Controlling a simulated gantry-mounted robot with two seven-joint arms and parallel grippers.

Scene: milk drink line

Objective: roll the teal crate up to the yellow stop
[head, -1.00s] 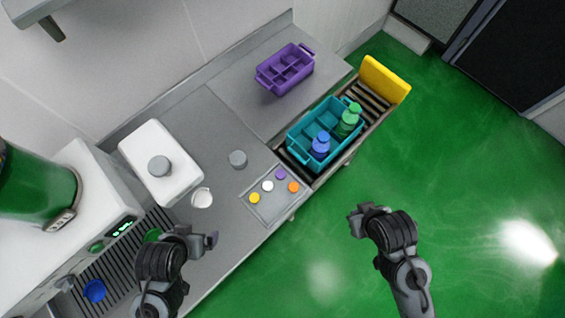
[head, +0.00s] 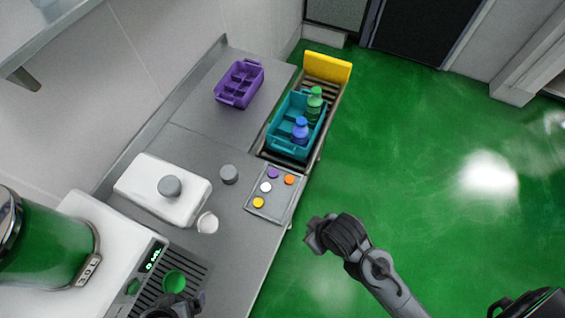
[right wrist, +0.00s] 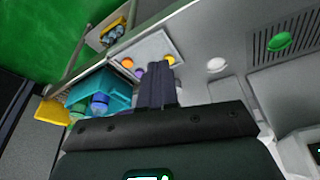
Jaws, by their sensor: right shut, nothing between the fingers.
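The teal crate (head: 275,139) sits on the roller track (head: 318,91) along the counter's right side. It holds a blue bottle (head: 300,131) and a green bottle (head: 314,104). The yellow stop (head: 328,67) stands at the track's far end, with bare rollers between it and the crate. My right gripper (head: 313,236) is over the green floor, nearer than the crate and apart from it. In the right wrist view its fingers (right wrist: 162,72) are shut and empty, with the teal crate (right wrist: 113,83) beyond. My left gripper (head: 188,302) is partly cut off at the bottom edge.
A purple crate (head: 239,84) stands on the counter left of the track. A panel with colored buttons (head: 270,207) lies at the track's near end. A white box (head: 150,190), a small cup (head: 207,222) and a green-filled dispenser (head: 50,245) are nearer. The floor at right is open.

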